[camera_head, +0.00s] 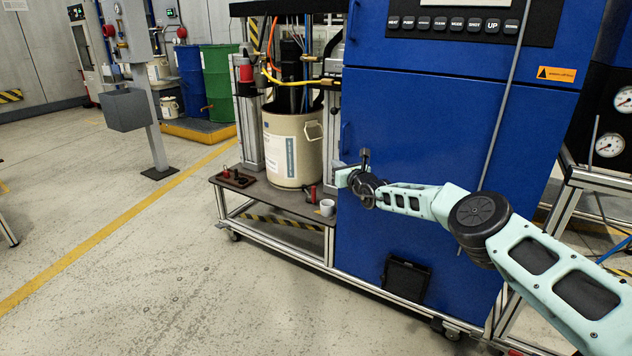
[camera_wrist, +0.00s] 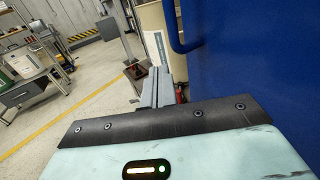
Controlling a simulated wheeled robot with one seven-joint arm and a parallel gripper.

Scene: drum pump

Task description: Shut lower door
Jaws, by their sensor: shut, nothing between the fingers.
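The lower door (camera_head: 410,140) is the large blue panel of the cabinet, below the button panel. It looks close to flush with the cabinet front, but I cannot tell whether a small gap remains. Its blue bar handle (camera_head: 344,140) is at its left edge. In the wrist view the door (camera_wrist: 255,60) fills the right side, with the handle (camera_wrist: 178,25) at upper middle. My gripper (camera_head: 340,177) is in front of the door's left edge, a little below the handle. Its fingers (camera_wrist: 156,85) are together and empty, pointing past the door edge. I cannot tell whether it touches the door.
A thin grey rod (camera_head: 503,100) crosses the cabinet front. Gauges (camera_head: 611,145) are at right. The floor (camera_head: 150,270) at left is clear.

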